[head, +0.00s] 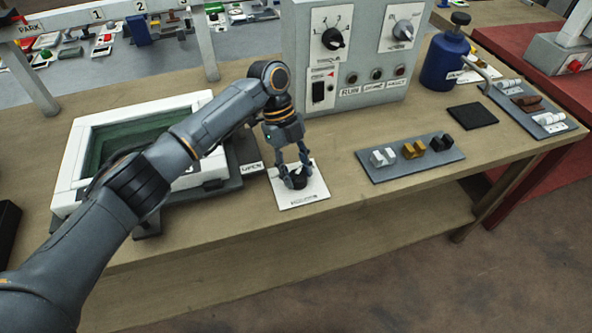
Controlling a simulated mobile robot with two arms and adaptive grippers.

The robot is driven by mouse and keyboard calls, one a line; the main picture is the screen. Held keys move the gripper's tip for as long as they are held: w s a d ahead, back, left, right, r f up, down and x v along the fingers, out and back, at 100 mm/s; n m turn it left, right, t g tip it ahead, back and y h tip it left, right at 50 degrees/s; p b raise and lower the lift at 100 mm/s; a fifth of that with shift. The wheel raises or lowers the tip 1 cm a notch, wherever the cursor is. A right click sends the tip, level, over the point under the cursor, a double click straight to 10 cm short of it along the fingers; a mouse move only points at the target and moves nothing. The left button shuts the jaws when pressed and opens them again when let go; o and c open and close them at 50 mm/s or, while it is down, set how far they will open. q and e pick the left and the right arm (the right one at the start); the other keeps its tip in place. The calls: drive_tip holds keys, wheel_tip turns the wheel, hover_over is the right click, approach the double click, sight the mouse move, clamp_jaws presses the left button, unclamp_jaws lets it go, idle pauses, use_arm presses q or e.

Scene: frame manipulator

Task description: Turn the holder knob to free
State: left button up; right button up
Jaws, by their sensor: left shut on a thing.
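The holder knob (298,182) is a small black knob on a white plate (313,194) with a printed label at its front edge. The plate lies flat on the wooden bench. My left gripper (296,180) points down from above, and its fingers are shut on the knob from both sides. The fingers hide part of the knob, so I cannot tell which way its pointer faces. The label is too small to read. My right gripper does not show.
A white-framed box with a green window (125,135) stands left of the plate. A grey control panel (345,60) with dials stands behind. A grey tray (410,158) with small blocks, a black pad (472,116) and a blue bottle (446,60) are to the right.

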use_arm(q)
drive_tip(key=o, duration=1.2)
drive_tip(key=shift+c, duration=0.2)
drive_tip(key=v, duration=1.2)
drive_tip(key=shift+s+d, duration=0.1)
